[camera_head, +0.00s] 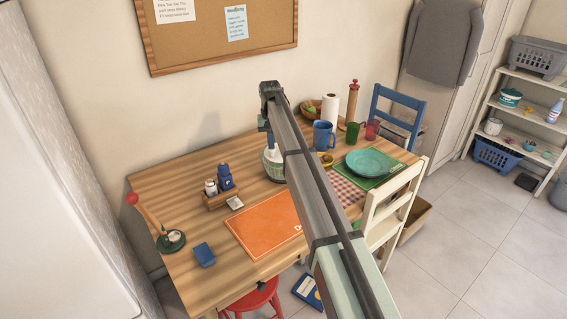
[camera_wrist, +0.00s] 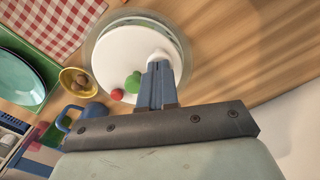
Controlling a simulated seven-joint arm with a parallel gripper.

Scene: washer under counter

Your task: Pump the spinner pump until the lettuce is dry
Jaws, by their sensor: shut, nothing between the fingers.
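The salad spinner (camera_head: 275,170) stands on the wooden table, partly hidden behind my arm. Its body looks greenish in the head view. In the wrist view its round white lid (camera_wrist: 120,50) has a pale pump knob (camera_wrist: 158,56) near its right side. Small green (camera_wrist: 133,82) and red (camera_wrist: 117,94) round parts show at the lid's lower edge. My gripper (camera_wrist: 161,66) is shut and empty, with its blue fingers pointing down over the knob. The fingertips overlap the knob in view; I cannot tell whether they touch it. The lettuce cannot be made out.
An orange board (camera_head: 262,225), blue sponge (camera_head: 204,254) and shaker caddy (camera_head: 221,199) lie left and in front.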

